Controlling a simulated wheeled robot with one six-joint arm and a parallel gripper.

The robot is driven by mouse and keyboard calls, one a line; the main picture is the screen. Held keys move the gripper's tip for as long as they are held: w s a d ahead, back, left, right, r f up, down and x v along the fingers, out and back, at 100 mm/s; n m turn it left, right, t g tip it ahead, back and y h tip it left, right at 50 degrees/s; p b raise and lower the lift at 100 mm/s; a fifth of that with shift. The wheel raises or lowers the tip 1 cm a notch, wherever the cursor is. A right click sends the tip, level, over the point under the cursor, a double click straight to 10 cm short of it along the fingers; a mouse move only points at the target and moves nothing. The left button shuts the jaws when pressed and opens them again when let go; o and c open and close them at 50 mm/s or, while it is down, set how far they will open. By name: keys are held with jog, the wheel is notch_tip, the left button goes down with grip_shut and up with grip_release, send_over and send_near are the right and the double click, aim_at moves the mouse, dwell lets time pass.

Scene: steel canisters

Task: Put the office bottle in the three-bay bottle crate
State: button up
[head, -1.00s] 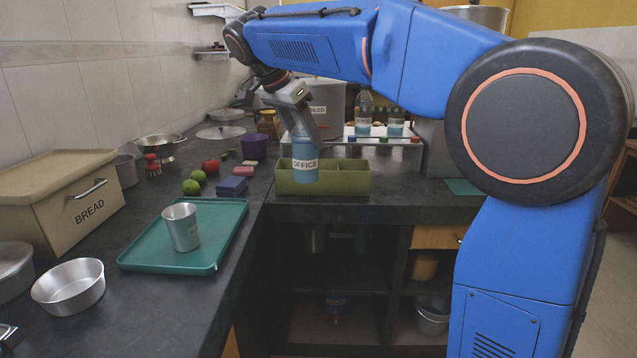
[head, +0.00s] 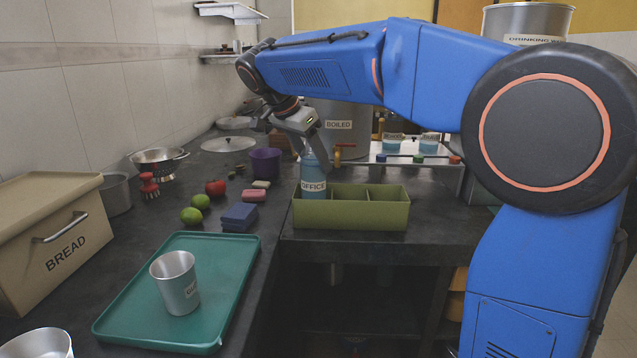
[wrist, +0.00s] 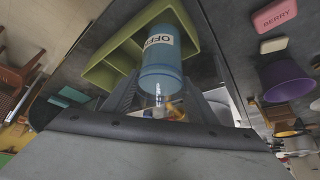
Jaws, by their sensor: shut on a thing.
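The office bottle (head: 314,187) is blue with a white OFFICE label and stands about upright. My gripper (head: 312,153) is shut on its upper part from above. The bottle is at the left bay of the olive-green three-bay crate (head: 352,217), and its lower end is hidden behind the crate's front wall. I cannot tell whether it touches the crate floor. The middle and right bays look empty. In the wrist view the bottle (wrist: 163,68) is between my fingers, with the crate (wrist: 101,74) around its far end.
Left of the crate are a blue block (head: 239,216), a pink block (head: 254,196), limes (head: 191,215) and a purple pot (head: 265,162). A green tray (head: 130,318) holds a metal cup (head: 175,281). Behind stand a boiled-water urn (head: 338,125) and a low rack with bottles (head: 391,143).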

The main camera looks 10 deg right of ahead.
aim_at(314, 177)
jog(key=shift+f, duration=2.55)
jog(key=shift+f, duration=0.1)
jog(key=o, duration=1.5)
